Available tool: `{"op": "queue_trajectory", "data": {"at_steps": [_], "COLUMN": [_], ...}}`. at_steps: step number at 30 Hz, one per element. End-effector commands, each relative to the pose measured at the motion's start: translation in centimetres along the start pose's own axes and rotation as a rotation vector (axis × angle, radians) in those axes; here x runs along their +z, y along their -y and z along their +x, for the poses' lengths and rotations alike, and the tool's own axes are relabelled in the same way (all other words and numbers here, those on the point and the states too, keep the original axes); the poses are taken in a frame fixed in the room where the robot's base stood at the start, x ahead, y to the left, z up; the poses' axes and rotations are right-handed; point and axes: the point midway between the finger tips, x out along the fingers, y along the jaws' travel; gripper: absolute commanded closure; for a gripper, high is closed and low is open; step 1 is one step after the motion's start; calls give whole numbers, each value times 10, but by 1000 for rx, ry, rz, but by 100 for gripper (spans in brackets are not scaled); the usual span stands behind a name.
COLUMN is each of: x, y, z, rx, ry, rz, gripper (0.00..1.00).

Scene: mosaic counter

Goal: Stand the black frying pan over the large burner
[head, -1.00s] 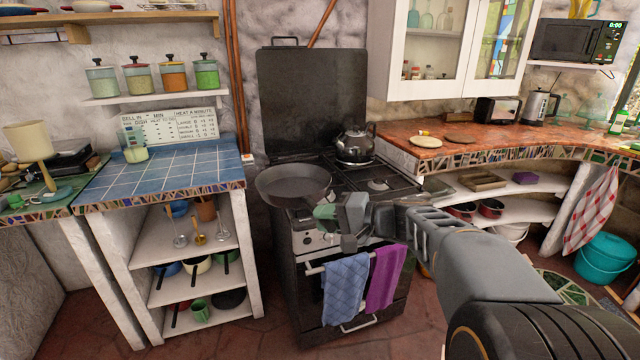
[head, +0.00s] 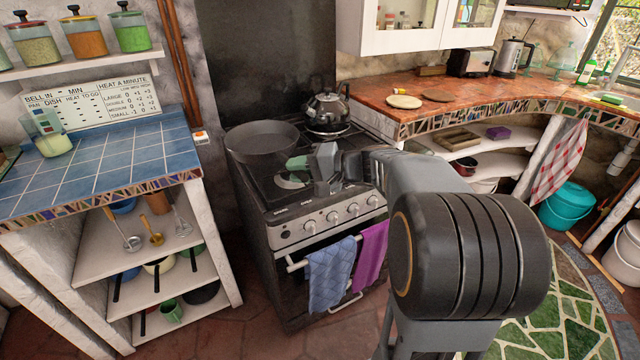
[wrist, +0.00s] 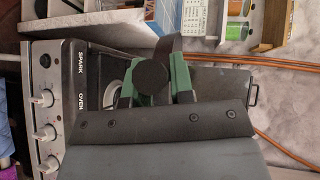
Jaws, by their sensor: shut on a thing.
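The black frying pan (head: 262,141) is at the left rear of the stove (head: 290,222) in the head view. It looks roughly level, and it covers the cooktop behind it. I cannot tell whether its base touches the stove. My gripper (head: 308,166) is shut on the pan's handle, over the front of the cooktop. In the wrist view the green fingers (wrist: 154,84) close around the dark handle end. A burner with a pale ring (head: 291,181) shows at the front left, partly behind my gripper; it also shows in the wrist view (wrist: 112,95). I cannot tell which burner is the large one.
A metal kettle (head: 327,110) stands at the rear right of the stove, close to the pan. The raised dark lid (head: 268,62) stands behind. A blue tiled counter (head: 105,165) is on the left. Towels (head: 332,273) hang from the oven rail.

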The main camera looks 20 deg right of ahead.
Motion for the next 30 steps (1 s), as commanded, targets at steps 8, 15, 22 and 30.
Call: {"op": "queue_trajectory", "data": {"at_steps": [8,15,22,30], "x": [-48,-66,-72,-79], "y": [-38,-70,-80,-93], "z": [-23,-29,-30,-33], "rx": [-5,-6,-6,-6], "ry": [0,3,4,3], "rz": [-5,-8,-11,-7], "gripper": [100,100,100,100]}}
